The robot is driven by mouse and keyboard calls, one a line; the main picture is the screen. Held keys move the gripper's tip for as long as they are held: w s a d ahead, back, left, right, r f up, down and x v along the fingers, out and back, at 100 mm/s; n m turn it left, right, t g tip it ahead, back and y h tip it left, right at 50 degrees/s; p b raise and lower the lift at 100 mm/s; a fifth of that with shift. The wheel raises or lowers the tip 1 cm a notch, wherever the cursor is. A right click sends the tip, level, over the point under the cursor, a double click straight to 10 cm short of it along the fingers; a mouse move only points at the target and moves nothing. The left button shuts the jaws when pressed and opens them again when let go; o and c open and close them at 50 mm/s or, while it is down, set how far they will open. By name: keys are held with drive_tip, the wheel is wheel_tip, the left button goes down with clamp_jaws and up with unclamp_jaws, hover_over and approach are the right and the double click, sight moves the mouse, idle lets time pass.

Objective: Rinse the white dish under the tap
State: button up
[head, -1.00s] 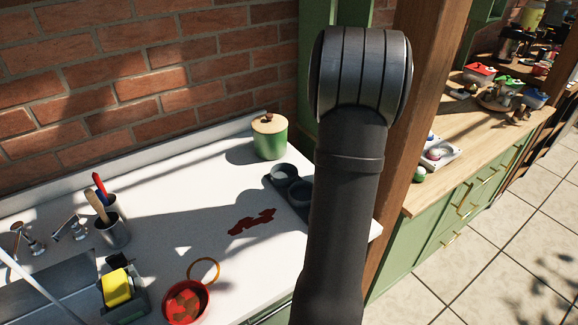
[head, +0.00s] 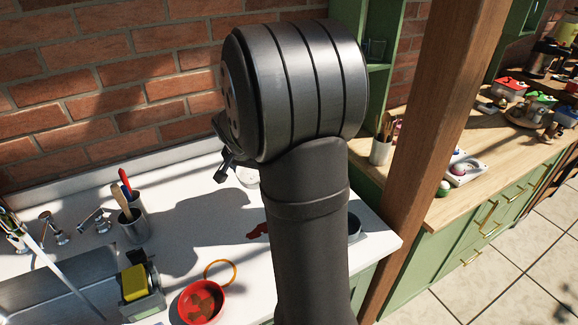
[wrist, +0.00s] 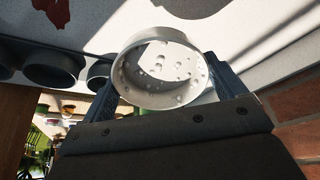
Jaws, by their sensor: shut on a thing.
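The white dish (wrist: 162,70) is between the two fingers of my gripper (wrist: 165,85) in the wrist view. Its open side faces the camera, and its inside shows pale speckles or drops. In the head view the dish (head: 248,176) is partly hidden behind my arm, and my gripper (head: 228,165) shows only in part. The dish appears held above the white counter. At the far left stand metal tap parts (head: 52,228), with a thin bright line slanting over the grey sink (head: 50,285). I cannot tell whether that line is water or metal.
A red bowl (head: 201,302) with brown contents, an orange ring (head: 220,271), a yellow sponge (head: 134,282) in a holder and a metal cup (head: 133,224) of brushes stand near the sink. A red stain (head: 257,231) marks the counter. A wooden post (head: 420,130) rises at right.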

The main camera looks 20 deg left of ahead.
drive_tip(key=s+a+r+n+t+y, duration=0.1)
drive_tip(key=s+a+r+n+t, duration=0.1)
drive_tip(key=s+a, duration=0.95)
drive_tip(key=s+a+r+n+t+y, duration=0.1)
drive_tip(key=s+a+r+n+y, duration=0.35)
drive_tip(key=s, duration=1.15)
drive_tip(key=s+a+f, duration=0.3)
drive_tip(key=s+f, duration=0.1)
drive_tip(key=s, duration=0.6)
drive_tip(key=s+a+f, duration=0.3)
drive_tip(key=s+f, duration=0.2)
drive_tip(key=s, duration=0.6)
drive_tip(key=a+r+x, duration=0.1)
drive_tip(key=x, duration=0.6)
drive_tip(key=shift+w+n+t, duration=0.35)
drive_tip(key=shift+w+t, duration=0.05)
drive_tip(key=shift+w, duration=0.05)
drive_tip(key=shift+r+y, duration=0.15)
drive_tip(key=shift+y, duration=0.1)
drive_tip(key=v, duration=0.7)
drive_tip(key=shift+s+d+f, duration=0.25)
drive_tip(key=shift+s+f, duration=0.05)
drive_tip(key=shift+f, duration=0.05)
